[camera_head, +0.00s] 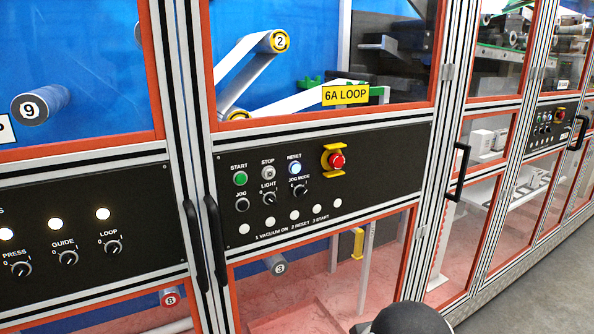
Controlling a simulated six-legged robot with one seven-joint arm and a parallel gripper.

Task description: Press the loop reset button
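The reset button (295,168) is a lit white-blue round button under a "RESET" label on the black control panel (390,150). The panel sits below a yellow "6A LOOP" sign (345,94). To its left are the grey stop button (268,173) and the green start button (240,179). To its right is a red emergency stop (336,160) with a yellow guard. The jog mode knob (299,190) is just below. A dark rounded shape shows at the bottom edge; I cannot tell what it is. My gripper is not in view.
Another black panel (120,205) at the left carries press, guide and loop knobs. Dark vertical door handles (215,240) stand between the two panels. Another handle (458,172) and panel (550,125) are further right. Grey floor (555,285) is clear at the lower right.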

